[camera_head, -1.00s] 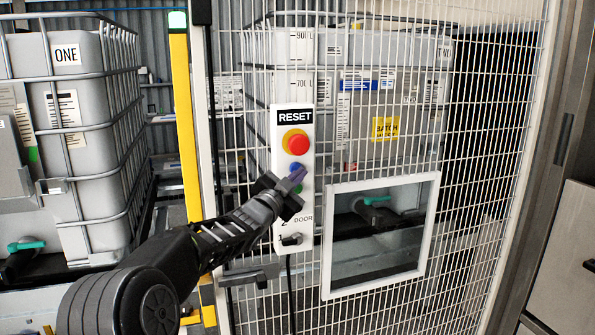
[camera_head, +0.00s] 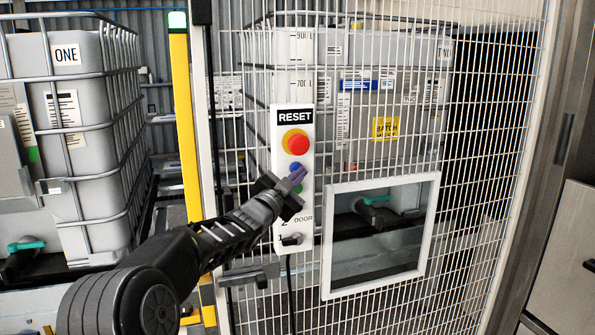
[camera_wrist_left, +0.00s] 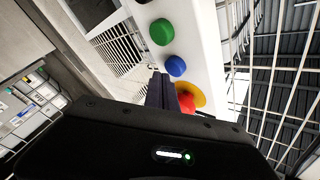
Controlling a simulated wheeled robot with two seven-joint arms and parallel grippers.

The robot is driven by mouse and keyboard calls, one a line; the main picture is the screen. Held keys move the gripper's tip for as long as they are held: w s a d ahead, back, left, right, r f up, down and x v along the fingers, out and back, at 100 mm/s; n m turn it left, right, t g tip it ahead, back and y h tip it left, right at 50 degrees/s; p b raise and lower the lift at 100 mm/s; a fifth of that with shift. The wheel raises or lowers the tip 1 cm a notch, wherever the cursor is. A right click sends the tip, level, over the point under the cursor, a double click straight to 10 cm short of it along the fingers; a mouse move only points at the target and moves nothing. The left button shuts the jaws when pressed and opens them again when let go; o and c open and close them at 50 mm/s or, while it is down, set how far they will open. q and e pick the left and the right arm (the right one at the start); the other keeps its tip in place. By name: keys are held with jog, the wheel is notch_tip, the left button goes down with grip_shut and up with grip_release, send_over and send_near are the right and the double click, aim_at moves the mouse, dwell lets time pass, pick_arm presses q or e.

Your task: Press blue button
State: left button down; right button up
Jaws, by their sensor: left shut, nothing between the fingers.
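The blue button (camera_head: 295,167) is on a white control panel (camera_head: 307,215), below the red emergency-stop button (camera_head: 298,144) on its yellow ring. A green button (camera_head: 297,188) sits just under it, partly hidden by my fingers. My left gripper (camera_head: 297,177) is shut and empty, its fingertips in front of the panel between the blue and green buttons. In the left wrist view the blue button (camera_wrist_left: 176,66) shows uncovered beside the shut fingers (camera_wrist_left: 160,88), with the green button (camera_wrist_left: 162,32) farther up. I cannot tell whether the fingertips touch anything. My right gripper is not in view.
A white mesh fence (camera_head: 480,150) surrounds the panel, with a framed opening (camera_head: 433,230) at its right. A DOOR switch (camera_head: 291,239) is low on the panel. A yellow post (camera_head: 184,120) and a caged tank marked ONE (camera_head: 85,190) stand left.

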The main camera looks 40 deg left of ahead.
pick_arm(q)
jog(key=shift+a, duration=0.1)
jog(key=shift+w+a, duration=0.25)
jog(key=shift+a, duration=0.05)
jog(key=shift+w+a+p, duration=0.1)
jog(key=shift+a+p, duration=0.05)
jog(key=shift+p, duration=0.15)
dwell(0.5)
jog(key=shift+s+d+b, duration=0.35)
jog(key=shift+d+b, duration=0.2)
jog(key=shift+b, duration=0.2)
